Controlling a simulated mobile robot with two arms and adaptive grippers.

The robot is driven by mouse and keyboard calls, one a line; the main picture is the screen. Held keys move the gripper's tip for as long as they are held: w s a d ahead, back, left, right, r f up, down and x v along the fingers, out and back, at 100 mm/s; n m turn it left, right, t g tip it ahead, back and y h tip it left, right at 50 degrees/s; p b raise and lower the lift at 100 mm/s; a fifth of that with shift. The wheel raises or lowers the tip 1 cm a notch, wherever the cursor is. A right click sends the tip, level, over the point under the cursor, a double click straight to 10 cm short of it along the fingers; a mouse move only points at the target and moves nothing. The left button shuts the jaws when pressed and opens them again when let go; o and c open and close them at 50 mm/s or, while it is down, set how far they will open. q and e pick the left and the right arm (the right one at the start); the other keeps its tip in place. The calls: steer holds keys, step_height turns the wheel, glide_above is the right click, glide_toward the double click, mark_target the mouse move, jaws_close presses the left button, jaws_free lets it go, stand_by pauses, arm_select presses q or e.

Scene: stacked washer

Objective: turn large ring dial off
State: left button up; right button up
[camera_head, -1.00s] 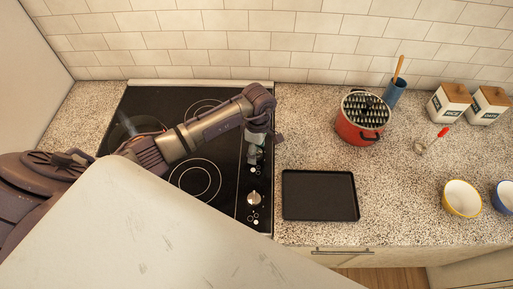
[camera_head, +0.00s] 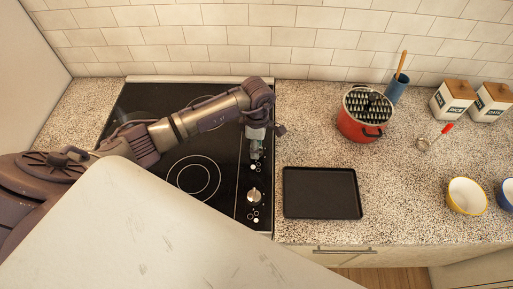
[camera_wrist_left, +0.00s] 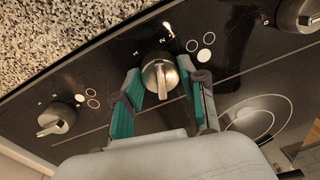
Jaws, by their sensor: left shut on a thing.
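A row of silver dials runs along the right side of the black glass cooktop (camera_head: 170,150). My left gripper (camera_head: 256,152) is over this row in the head view and hides part of it. In the left wrist view, its teal finger pads (camera_wrist_left: 160,84) are on either side of the middle dial (camera_wrist_left: 160,72), shut on it. The dial's raised bar stands nearly upright in that picture, with ring marks beside it. Another dial (camera_wrist_left: 57,118) is at the left and a third (camera_wrist_left: 297,14) at the upper right. One dial (camera_head: 254,195) shows clear nearer the front. My right gripper is not in view.
A black tray (camera_head: 320,193) lies on the speckled counter right of the cooktop, with a red pot (camera_head: 360,125) behind it. A blue utensil holder (camera_head: 396,90), canisters (camera_head: 453,97) and bowls (camera_head: 466,196) are farther right. A tiled wall (camera_head: 280,40) is behind.

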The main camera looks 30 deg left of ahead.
arm_select(q)
steer(key=shift+f+n+b, duration=0.2)
steer(key=shift+n+b, duration=0.35)
steer(key=shift+n, duration=0.35)
steer(key=n+b, duration=0.1)
steer(key=n, duration=0.2)
steer(key=shift+r+n+b, duration=0.1)
steer(key=shift+n+b, duration=0.25)
steer(key=shift+n, duration=0.05)
steer(key=n+b, duration=0.1)
steer(key=n, duration=0.1)
steer(key=n+b, duration=0.1)
steer(key=n, duration=0.2)
steer(key=shift+t+h, duration=0.3)
steer(key=n+b, duration=0.1)
steer(key=n, duration=0.4)
steer(key=shift+s+n+b, duration=0.1)
steer(key=shift+n+b, duration=0.2)
steer(key=shift+n, duration=0.1)
steer(key=n+b, duration=0.1)
steer(key=n, duration=0.4)
steer(key=shift+r+t, duration=0.1)
steer(key=shift+t, duration=0.3)
steer(key=shift+n, duration=0.3)
steer(key=o, duration=1.1)
steer(key=shift+o, duration=0.2)
